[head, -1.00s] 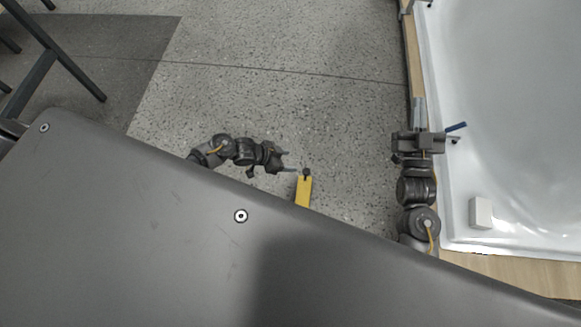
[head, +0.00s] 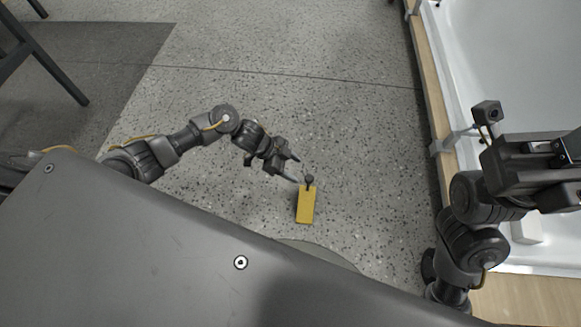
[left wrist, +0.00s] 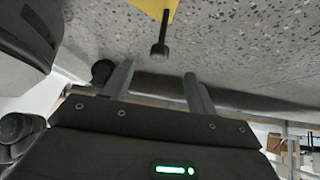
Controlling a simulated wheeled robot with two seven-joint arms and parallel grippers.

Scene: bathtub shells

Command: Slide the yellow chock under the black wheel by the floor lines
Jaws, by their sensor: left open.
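The yellow chock (head: 306,207) lies on the speckled floor in front of my body, with a black knobbed handle (head: 309,181) at its far end. My left gripper (head: 296,170) is open and empty. In the head view its fingertips are just left of the handle. In the left wrist view the knob (left wrist: 160,49) shows beyond the gap between the fingers (left wrist: 160,88), with part of the chock (left wrist: 153,8) at the top edge. I cannot make out the black wheel for certain. My right gripper (head: 535,165) is at the right edge, its jaws unclear.
A thin dark floor line (head: 250,72) crosses the floor. A white tub shell (head: 505,55) with a wooden edge (head: 432,95) stands at the right. A dark mat (head: 105,60) and table legs (head: 50,65) are at upper left. Floor around the chock is clear.

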